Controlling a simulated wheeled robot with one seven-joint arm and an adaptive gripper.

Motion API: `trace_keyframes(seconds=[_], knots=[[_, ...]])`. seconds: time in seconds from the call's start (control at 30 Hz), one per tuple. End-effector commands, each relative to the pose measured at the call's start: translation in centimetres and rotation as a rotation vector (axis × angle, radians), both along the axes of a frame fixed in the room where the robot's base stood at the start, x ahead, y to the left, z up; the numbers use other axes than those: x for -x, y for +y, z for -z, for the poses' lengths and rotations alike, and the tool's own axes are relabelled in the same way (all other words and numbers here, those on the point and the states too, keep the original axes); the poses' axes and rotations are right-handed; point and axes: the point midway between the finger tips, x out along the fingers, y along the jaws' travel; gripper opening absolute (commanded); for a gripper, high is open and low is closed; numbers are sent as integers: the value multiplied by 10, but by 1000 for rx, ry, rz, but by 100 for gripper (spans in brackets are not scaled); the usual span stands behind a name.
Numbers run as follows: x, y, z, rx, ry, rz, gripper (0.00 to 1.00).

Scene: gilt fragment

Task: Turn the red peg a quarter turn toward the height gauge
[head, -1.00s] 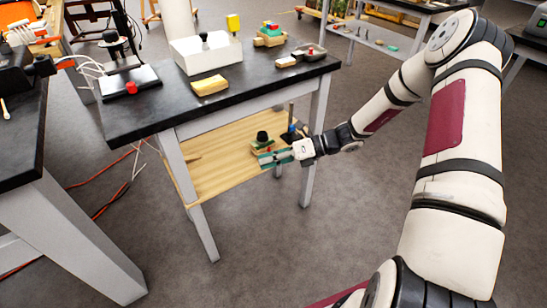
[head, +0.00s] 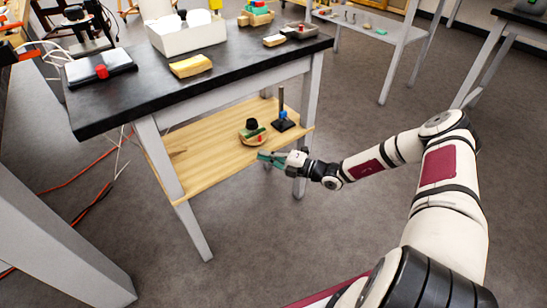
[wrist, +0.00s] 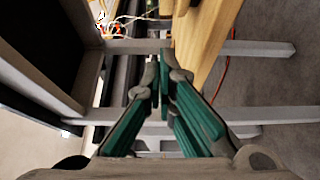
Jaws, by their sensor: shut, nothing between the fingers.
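A small red peg (head: 260,139) shows at the right side of a round wooden fixture (head: 246,139) on the lower shelf. The fixture also carries a black knob and a green piece. A dark upright post on a black base with a blue part, seemingly the height gauge (head: 282,107), stands just right of and behind it. My gripper (head: 262,156) is shut and empty by the shelf's front edge, nearer the camera than the peg and apart from it. In the wrist view its green-padded fingers (wrist: 163,62) meet at the tips; neither peg nor gauge can be made out there.
The wooden shelf (head: 195,155) is mostly bare on its left. The dark tabletop (head: 130,95) overhangs it, and a grey front leg (head: 178,185) stands left.

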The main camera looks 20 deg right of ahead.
Motion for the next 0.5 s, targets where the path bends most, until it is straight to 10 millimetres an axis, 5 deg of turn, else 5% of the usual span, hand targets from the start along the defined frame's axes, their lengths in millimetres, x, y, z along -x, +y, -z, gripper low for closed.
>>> trace_keyframes(seconds=[0.27,0.5], knots=[[-38,41,2,1,-2,-3,0],[-52,9,1,5,-4,0,0]])
